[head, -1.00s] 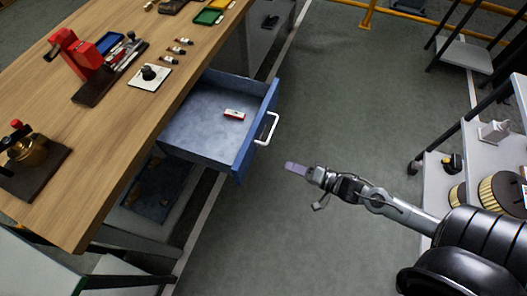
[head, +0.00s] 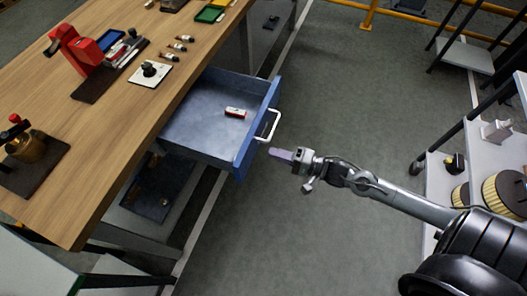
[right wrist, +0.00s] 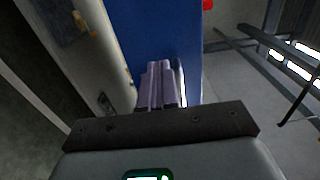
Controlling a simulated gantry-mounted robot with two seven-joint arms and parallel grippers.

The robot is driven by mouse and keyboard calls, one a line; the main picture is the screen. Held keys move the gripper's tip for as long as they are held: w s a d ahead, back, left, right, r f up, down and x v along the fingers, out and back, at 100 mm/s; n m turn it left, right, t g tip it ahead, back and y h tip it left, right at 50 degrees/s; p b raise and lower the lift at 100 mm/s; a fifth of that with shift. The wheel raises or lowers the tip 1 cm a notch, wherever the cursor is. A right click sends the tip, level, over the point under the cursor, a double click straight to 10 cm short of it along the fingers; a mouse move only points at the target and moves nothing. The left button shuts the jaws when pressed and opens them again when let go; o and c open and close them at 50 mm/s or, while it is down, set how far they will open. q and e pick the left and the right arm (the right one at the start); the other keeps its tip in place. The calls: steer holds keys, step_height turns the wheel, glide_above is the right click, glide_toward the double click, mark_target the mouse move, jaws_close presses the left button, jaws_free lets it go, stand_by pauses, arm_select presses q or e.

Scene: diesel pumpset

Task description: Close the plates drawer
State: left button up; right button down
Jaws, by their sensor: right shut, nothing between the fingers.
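The blue plates drawer (head: 205,133) stands pulled out from under the wooden workbench, with a small red and white item (head: 235,113) lying in it. Its white bar handle (head: 271,126) is on the outer front panel. My right gripper (head: 272,152) is shut and empty, just outside the front panel, close below the handle. In the right wrist view the shut fingers (right wrist: 162,88) point at the blue front panel (right wrist: 160,35); I cannot tell if they touch it. My left gripper is not in view.
The wooden workbench (head: 110,130) carries a red tool, small bottles and coloured trays. A shelf rack (head: 440,177) with round filters stands at the right. The grey floor (head: 345,100) between them is clear.

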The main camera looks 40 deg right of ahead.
mark_target(254, 147)
steer(key=b+x, duration=0.1)
steer(key=x, duration=0.3)
steer(key=shift+w+a+b, duration=0.2)
steer(key=shift+b, duration=0.1)
